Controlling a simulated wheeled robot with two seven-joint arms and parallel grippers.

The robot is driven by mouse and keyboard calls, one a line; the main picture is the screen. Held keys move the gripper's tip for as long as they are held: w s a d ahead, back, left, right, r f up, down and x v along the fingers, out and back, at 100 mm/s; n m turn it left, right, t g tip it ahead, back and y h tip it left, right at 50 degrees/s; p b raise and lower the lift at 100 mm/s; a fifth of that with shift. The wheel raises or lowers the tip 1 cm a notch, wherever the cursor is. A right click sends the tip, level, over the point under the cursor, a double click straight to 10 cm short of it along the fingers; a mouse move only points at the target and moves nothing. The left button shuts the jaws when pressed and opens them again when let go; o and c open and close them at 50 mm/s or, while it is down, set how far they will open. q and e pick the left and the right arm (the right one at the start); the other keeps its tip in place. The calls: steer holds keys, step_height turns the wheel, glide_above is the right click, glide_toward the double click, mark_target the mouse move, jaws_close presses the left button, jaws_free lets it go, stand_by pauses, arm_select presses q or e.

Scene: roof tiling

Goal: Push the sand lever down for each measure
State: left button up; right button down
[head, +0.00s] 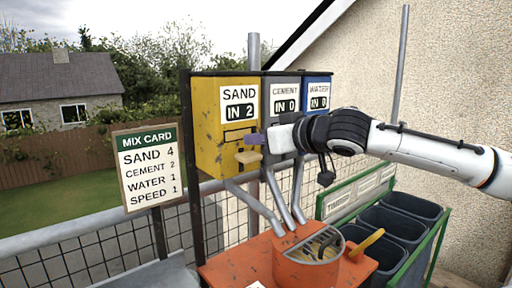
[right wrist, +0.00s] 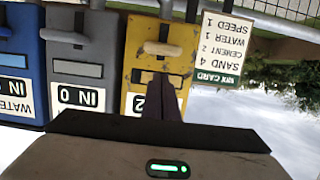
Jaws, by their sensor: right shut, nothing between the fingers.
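The yellow sand dispenser (head: 208,128) shows "IN 2" on its front. Its tan sand lever (head: 248,157) sticks out below the slot; it also shows in the right wrist view (right wrist: 160,48), which is upside down. My right gripper (head: 251,140) is shut and empty, its fingertips just above the lever in the head view. In the right wrist view the shut fingers (right wrist: 166,90) point at the dispenser's front. I cannot tell whether they touch the lever. My left gripper is not in view.
Grey cement (head: 283,140) and blue water (head: 318,80) dispensers stand to the right, both at "IN 0". The mix card (head: 148,165) lists sand 4, cement 2, water 1, speed 1. Chutes lead to an orange mixer (head: 290,270). Dark bins (head: 390,225) stand right.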

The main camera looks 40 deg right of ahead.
mark_target(248, 157)
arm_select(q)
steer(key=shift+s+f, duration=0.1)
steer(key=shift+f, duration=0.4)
arm_select(e)
step_height(248, 157, down, 2)
steer(key=shift+s+f, duration=0.1)
steer(key=shift+f, duration=0.1)
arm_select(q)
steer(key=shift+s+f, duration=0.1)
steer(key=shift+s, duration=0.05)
